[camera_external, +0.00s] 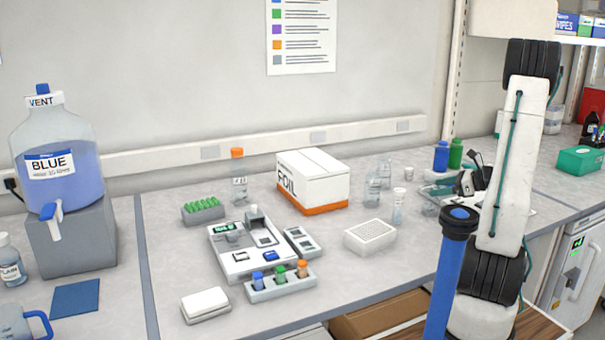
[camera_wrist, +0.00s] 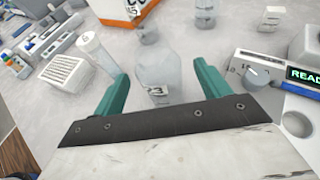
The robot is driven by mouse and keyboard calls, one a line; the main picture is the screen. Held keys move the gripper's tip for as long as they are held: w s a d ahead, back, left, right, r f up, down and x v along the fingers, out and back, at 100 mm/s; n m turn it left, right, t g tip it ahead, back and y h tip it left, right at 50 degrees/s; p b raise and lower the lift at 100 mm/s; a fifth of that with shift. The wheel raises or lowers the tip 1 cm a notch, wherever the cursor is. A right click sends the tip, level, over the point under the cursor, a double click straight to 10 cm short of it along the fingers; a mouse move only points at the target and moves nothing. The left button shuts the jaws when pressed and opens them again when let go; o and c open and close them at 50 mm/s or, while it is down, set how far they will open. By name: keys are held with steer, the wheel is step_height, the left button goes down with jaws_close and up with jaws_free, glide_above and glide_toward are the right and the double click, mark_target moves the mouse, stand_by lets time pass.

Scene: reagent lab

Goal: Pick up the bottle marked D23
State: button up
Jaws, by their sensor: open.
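A clear glass bottle (camera_wrist: 156,66) stands upright between the fingers of my gripper (camera_wrist: 161,70) in the wrist view. Its label shows "23"; the first character is not clear, and the lower part is hidden by the gripper body. The teal fingers are open, one on each side of the bottle, with gaps visible. In the external view my arm reaches down at the right, and I cannot make out the fingers or that bottle's label clearly.
A white rack (camera_external: 370,237) and a white-capped container (camera_external: 398,207) stand left of my arm. The foil box (camera_external: 313,181) and clear bottles (camera_external: 372,190) are further back. A device with a lit display (camera_wrist: 302,75) stands to the right in the wrist view.

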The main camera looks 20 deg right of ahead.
steer(key=shift+w+a+f, duration=0.85)
steer(key=shift+w+f, duration=0.3)
steer(key=c, duration=1)
steer(key=shift+r, duration=0.1)
steer(key=shift+c, duration=0.2)
